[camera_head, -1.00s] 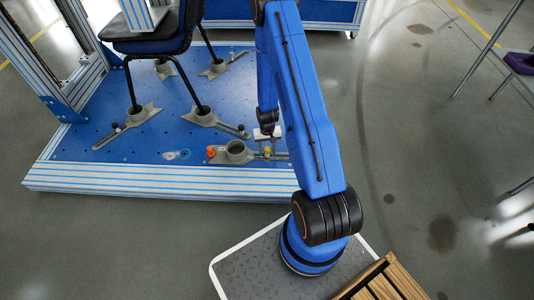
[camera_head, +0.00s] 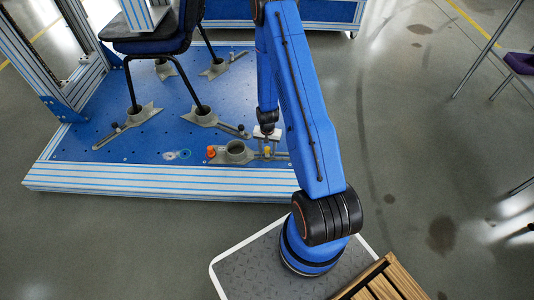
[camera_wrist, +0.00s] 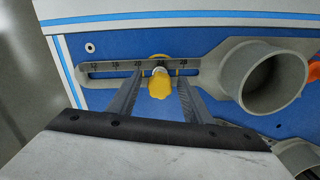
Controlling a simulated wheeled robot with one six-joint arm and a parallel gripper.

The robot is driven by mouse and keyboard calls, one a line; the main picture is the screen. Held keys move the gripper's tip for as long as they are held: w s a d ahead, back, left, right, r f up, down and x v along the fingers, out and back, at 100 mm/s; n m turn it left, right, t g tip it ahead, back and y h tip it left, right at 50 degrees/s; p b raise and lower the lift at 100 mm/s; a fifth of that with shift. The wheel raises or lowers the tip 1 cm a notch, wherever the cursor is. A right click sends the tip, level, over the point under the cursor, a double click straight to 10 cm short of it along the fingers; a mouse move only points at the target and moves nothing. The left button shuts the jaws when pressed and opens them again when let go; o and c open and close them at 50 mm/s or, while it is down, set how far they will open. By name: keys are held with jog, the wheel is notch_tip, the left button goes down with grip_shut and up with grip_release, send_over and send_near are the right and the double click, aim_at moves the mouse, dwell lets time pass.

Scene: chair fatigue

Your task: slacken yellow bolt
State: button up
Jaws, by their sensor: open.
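The yellow bolt (camera_wrist: 159,82) sits in the slot of a grey clamp bar with a number scale (camera_wrist: 110,68). In the wrist view my gripper (camera_wrist: 158,77) is open, with one finger on each side of the bolt. A gap shows between the bolt and each finger; I cannot tell how deep the fingers reach. In the head view my gripper (camera_head: 267,137) is at the right part of the clamp, over the yellow bolt (camera_head: 267,151), which is small and partly hidden there.
A grey round socket (camera_wrist: 275,78) belongs to the same clamp, with an orange knob (camera_head: 211,152) beyond it. A black chair (camera_head: 150,45) stands in other clamps on the blue platform (camera_head: 120,150). A wooden slatted piece (camera_head: 385,282) is at the bottom right.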

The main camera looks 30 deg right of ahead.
jog(key=c, duration=0.6)
jog(key=shift+n, duration=0.7)
jog(key=shift+c, duration=0.2)
jog(key=shift+n, duration=0.7)
jog(key=shift+n, duration=0.7)
jog(key=o, duration=0.6)
jog(key=shift+o, duration=0.2)
notch_tip(320, 180, up, 17)
jog(key=shift+r, duration=0.2)
